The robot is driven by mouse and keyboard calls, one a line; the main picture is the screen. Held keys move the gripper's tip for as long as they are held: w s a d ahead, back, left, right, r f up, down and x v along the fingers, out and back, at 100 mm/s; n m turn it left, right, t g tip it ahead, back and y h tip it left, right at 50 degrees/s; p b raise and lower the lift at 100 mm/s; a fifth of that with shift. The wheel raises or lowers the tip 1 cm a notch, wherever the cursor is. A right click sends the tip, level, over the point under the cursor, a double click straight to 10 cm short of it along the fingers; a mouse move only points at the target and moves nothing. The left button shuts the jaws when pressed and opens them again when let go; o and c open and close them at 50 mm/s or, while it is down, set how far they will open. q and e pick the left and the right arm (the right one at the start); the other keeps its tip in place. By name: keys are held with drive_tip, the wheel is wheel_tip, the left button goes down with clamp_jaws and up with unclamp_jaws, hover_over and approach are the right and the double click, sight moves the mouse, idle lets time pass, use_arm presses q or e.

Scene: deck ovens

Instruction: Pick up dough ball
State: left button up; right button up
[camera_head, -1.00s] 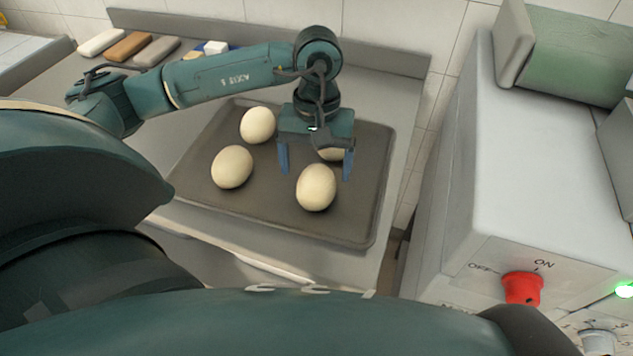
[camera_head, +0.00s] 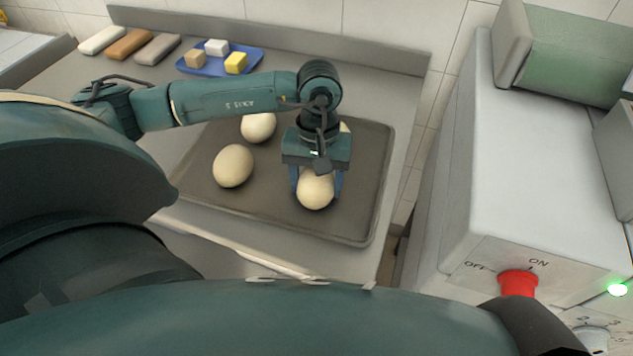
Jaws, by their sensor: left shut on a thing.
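Several pale, egg-shaped dough balls lie on a dark baking tray (camera_head: 268,207) on the counter. My left gripper (camera_head: 317,190) is shut on the front right dough ball (camera_head: 315,193), with one blue finger on each side of it. That ball appears to be at tray level; I cannot tell whether it is lifted. Another dough ball (camera_head: 233,166) lies to the left, and one (camera_head: 258,127) lies behind, partly covered by my left arm. A further ball is almost wholly hidden behind my gripper. My right gripper is out of view.
A blue plate (camera_head: 222,71) with several small cubes stands behind my left arm. Several loaf-shaped blocks (camera_head: 129,44) lie at the back left. A grey machine with a red knob (camera_head: 518,283) and a lit green lamp (camera_head: 617,290) stands at right.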

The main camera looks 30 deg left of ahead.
use_arm(q)
drive_tip(key=c, duration=0.4)
drive_tip(key=shift+o, duration=0.2)
wheel_tip(320, 180, up, 10)
drive_tip(key=shift+r+b, duration=0.1)
drive_tip(key=shift+b, duration=0.55)
